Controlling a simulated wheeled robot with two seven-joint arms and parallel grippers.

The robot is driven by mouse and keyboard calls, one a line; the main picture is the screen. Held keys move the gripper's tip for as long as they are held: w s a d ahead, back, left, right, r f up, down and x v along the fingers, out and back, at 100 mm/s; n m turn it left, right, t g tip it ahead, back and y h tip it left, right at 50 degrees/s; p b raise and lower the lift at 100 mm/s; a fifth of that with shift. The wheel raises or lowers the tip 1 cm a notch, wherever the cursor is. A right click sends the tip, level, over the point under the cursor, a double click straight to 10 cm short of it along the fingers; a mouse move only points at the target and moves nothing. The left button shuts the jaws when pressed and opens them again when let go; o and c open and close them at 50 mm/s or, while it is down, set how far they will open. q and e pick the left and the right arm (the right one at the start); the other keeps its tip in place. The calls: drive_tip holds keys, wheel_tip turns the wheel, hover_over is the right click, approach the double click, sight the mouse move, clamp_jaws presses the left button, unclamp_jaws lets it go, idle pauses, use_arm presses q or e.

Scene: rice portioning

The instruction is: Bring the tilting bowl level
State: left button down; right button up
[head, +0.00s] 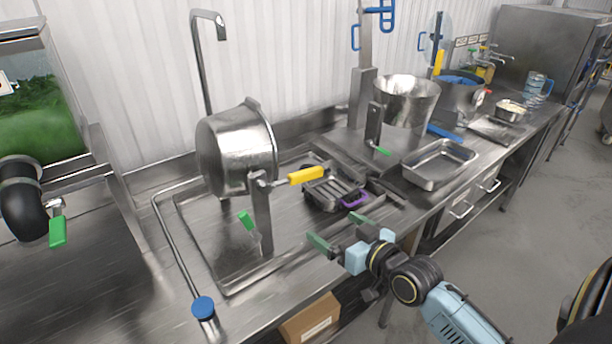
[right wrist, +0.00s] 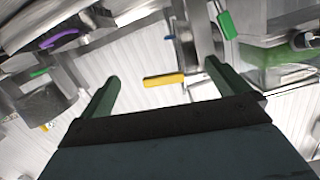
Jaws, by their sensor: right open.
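The tilting bowl (head: 225,155) is a shiny steel pot above the counter in the left half of the head view. It is tipped on its side, its rim turned toward the right. Its yellow handle (head: 306,175) sticks out to the right from a steel post in front of the bowl. In the right wrist view the yellow handle (right wrist: 164,80) appears between the fingers, at some distance and not gripped. My right gripper (head: 340,232) is open and empty, with green fingers, below and right of the handle, over the counter's front edge. My left gripper is not in view.
A dark rack with a purple handle (head: 354,200) lies right of the bowl. A steel tray (head: 438,165), a second pot (head: 406,100) and a blue-lined pot (head: 460,90) stand farther right. A cardboard box (head: 311,322) sits below.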

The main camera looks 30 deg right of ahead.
drive_tip(key=t, duration=0.2)
approach(308, 176)
drive_tip(key=s, duration=0.2)
drive_tip(key=w, duration=0.4)
drive_tip(key=w+p, duration=0.1)
drive_tip(key=w, duration=0.8)
drive_tip(key=shift+a, duration=0.4)
drive_tip(key=c, duration=1.2)
drive_tip(key=shift+r, duration=0.15)
